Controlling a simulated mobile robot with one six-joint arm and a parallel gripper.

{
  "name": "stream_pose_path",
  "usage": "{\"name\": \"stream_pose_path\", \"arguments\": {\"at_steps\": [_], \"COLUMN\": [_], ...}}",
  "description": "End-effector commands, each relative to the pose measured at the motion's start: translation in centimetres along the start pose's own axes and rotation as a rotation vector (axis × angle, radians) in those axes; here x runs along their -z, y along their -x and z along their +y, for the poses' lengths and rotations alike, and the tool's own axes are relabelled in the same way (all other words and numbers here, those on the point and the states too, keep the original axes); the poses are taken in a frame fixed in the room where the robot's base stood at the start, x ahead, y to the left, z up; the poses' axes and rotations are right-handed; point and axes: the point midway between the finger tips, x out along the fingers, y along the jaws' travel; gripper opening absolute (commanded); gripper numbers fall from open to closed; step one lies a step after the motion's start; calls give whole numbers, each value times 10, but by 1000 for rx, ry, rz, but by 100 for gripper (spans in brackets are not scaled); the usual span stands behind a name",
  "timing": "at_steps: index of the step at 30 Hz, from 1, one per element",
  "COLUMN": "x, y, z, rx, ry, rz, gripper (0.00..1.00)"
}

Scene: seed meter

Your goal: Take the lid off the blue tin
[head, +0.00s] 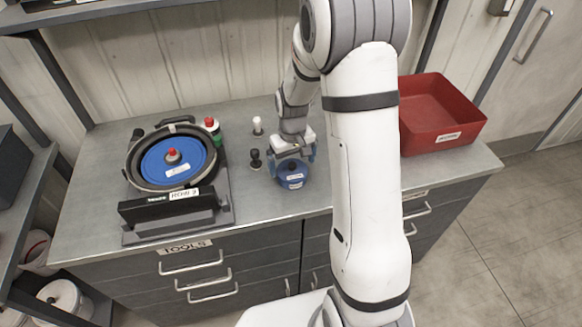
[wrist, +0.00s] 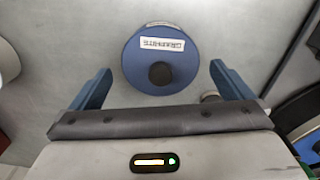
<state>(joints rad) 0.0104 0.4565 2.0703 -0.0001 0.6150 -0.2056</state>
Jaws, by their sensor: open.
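My gripper (head: 291,158) is above the tin, pointing down. In the wrist view my gripper (wrist: 160,80) is open, with one blue finger on each side of the tin and a gap to each. Nothing is between the fingers but the tin's outline below. My gripper hides part of the lid in the head view.
The seed meter (head: 178,160) with a blue disc and red knob stands at the left. A white-topped knob piece (head: 257,126) and a black one (head: 255,159) stand left of the tin. A red bin (head: 436,112) is at the right.

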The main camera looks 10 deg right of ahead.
Motion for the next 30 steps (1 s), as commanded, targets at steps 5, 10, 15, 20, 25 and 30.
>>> {"name": "stream_pose_path", "arguments": {"at_steps": [5,10,15,20,25,30], "x": [0,0,0,0,0,0], "y": [-8,-8,-8,-8,-8,-7], "z": [0,0,-1,-1,-1,-1], "rx": [0,0,0,0,0,0], "ry": [0,1,1,1,1,2], "rz": [0,1,0,0,0,1], "gripper": [100,99,85,72,59,59]}}
